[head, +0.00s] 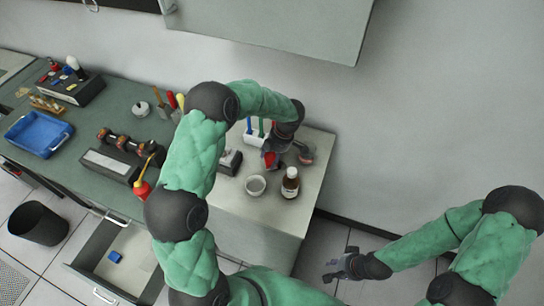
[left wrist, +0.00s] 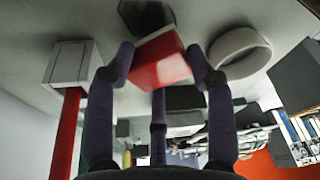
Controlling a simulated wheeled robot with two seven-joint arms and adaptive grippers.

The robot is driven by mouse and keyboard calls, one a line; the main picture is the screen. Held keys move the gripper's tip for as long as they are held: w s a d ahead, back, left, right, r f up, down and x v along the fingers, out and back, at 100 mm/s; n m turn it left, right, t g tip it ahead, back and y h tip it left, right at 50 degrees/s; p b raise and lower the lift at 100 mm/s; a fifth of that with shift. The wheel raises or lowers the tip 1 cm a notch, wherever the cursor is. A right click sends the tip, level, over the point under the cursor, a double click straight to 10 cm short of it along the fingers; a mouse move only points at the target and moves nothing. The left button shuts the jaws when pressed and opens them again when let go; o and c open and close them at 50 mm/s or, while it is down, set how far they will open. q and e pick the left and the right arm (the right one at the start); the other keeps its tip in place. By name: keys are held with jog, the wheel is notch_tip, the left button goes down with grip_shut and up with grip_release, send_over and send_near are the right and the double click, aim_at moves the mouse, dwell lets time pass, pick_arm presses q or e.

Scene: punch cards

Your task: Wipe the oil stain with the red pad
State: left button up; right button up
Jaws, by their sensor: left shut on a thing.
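My left gripper (head: 272,156) is shut on the red pad (head: 270,160), over the pale right-hand worktop. In the left wrist view the red pad (left wrist: 160,62) sits between the fingers, its red face showing. No oil stain can be made out for sure; the gripper and arm hide part of the worktop.
Dumbbell-like parts (head: 122,142), a blue tray (head: 39,134) and an open drawer (head: 112,262) are to the left.

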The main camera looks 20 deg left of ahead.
pick_arm(q)
jog(key=shift+f, duration=0.95)
dwell(0.3)
